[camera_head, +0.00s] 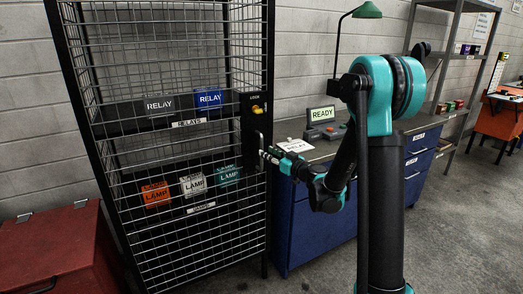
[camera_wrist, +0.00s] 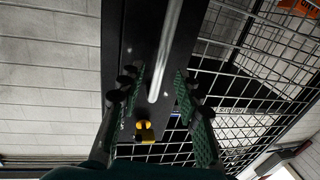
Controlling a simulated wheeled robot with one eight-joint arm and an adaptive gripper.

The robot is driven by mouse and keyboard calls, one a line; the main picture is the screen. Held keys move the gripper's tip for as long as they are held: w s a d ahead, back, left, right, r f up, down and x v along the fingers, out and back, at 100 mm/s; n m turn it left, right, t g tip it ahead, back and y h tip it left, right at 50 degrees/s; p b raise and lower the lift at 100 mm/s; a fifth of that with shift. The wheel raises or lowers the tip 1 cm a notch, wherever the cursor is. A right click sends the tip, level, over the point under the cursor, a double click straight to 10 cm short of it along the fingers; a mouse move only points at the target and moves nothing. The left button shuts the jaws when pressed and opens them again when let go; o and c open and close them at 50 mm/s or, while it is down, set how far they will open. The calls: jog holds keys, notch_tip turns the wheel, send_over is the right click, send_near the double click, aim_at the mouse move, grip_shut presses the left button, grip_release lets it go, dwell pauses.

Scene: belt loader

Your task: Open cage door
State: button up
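The tall black wire cage (camera_head: 62,60) stands at the left in the head view. Its mesh door appears shut, with a dark lock plate and a yellow latch (camera_head: 257,109) on the right edge. A silver bar handle (camera_head: 257,140) sits below the latch. My gripper (camera_head: 263,156) is at this handle. In the wrist view the handle (camera_wrist: 166,55) runs between the two open green-padded fingers of my gripper (camera_wrist: 161,85), with gaps visible on both sides. The yellow latch (camera_wrist: 145,131) also shows there, near the finger bases.
Inside the cage are shelves with relay boxes (camera_head: 208,99) and lamp boxes (camera_head: 193,184). A red chest (camera_head: 50,250) is at the left. Floor is clear at the right.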

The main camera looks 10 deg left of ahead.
jog(key=shift+x, duration=2.45)
grip_shut()
